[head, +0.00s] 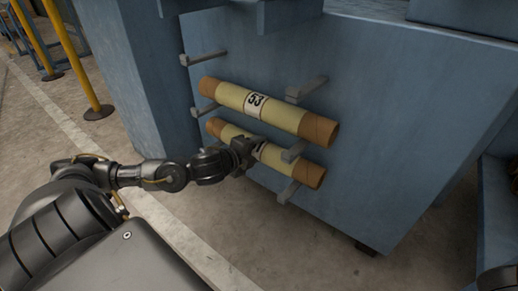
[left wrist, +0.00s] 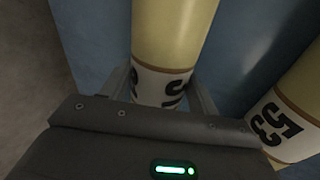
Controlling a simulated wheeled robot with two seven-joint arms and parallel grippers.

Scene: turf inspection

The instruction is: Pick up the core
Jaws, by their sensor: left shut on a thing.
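Two yellow cores with brown ends lie across grey pegs on a blue panel. The upper core (head: 280,112) carries a white label reading 53, and it also shows at the right of the left wrist view (left wrist: 282,122). The lower core (head: 232,135) is partly hidden behind my gripper; in the left wrist view it runs up the middle (left wrist: 172,35), with its white label between the fingers. My left gripper (head: 256,149) is shut on the lower core around its label; its fingers (left wrist: 168,92) lie on both sides. My right gripper is not in view.
Grey pegs (head: 306,90) stick out from the blue panel (head: 400,130) near both cores. A blue post (head: 135,75) stands left of it. Yellow poles (head: 80,60) stand at the upper left. The concrete floor (head: 300,240) below is mostly clear.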

